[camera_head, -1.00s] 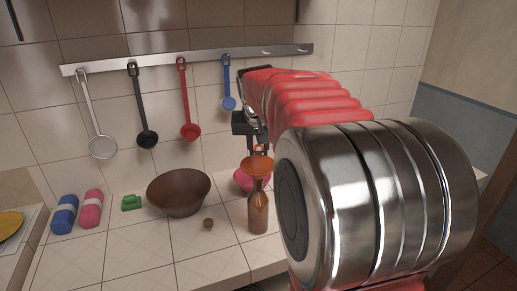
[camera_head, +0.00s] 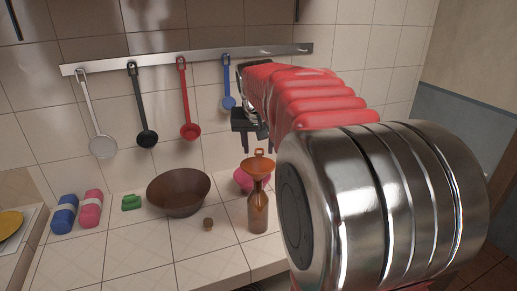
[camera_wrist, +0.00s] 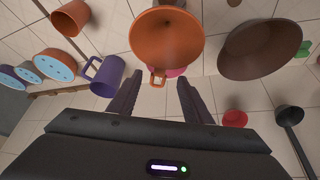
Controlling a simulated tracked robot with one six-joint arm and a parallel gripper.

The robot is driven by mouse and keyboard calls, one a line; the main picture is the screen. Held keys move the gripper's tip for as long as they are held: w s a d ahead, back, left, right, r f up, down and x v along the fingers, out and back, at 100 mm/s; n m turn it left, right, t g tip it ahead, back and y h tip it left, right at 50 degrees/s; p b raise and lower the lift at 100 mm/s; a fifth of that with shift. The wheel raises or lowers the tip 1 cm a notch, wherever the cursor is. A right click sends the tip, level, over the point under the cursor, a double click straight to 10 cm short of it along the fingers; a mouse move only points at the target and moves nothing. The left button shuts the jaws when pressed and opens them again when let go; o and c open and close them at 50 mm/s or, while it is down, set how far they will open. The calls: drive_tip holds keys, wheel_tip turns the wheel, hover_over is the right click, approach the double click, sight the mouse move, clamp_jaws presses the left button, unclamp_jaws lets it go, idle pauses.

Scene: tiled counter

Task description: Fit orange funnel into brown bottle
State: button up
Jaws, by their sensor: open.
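The orange funnel (camera_head: 258,166) sits upright in the mouth of the brown bottle (camera_head: 258,208), which stands on the tiled counter. The funnel's spout is hidden inside the neck. My gripper (camera_head: 257,154) is open and empty, above and behind the funnel in the head view. In the wrist view my gripper (camera_wrist: 155,92) has its fingers spread, and the funnel (camera_wrist: 167,36) with its small loop handle lies just beyond the fingertips, apart from them. The bottle is hidden under the funnel in the wrist view.
A brown bowl (camera_head: 179,193), a small cork (camera_head: 208,224), a green item (camera_head: 131,202) and a pink object (camera_head: 244,180) are on the counter. Ladles hang from a wall rail (camera_head: 190,59). The wrist view shows a purple mug (camera_wrist: 107,76).

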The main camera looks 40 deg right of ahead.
drive_tip(key=v, duration=1.2)
drive_tip(key=shift+s+r, duration=0.1)
drive_tip(key=shift+s, duration=0.05)
idle(0.5)
drive_tip(key=s+a+f+n+y, duration=0.1)
drive_tip(key=s+a+f+n, duration=0.25)
drive_tip(key=a+f, duration=0.4)
drive_tip(key=s+a+f+n+y, duration=0.1)
drive_tip(key=s+a+f+n, duration=0.1)
drive_tip(key=s+a+f, duration=0.3)
drive_tip(key=s+a+f+n+t+y, duration=0.1)
drive_tip(key=s+a+f+n, duration=0.1)
drive_tip(key=s+a+f, duration=0.4)
drive_tip(key=s+a, duration=0.4)
drive_tip(key=shift+a+f, duration=0.3)
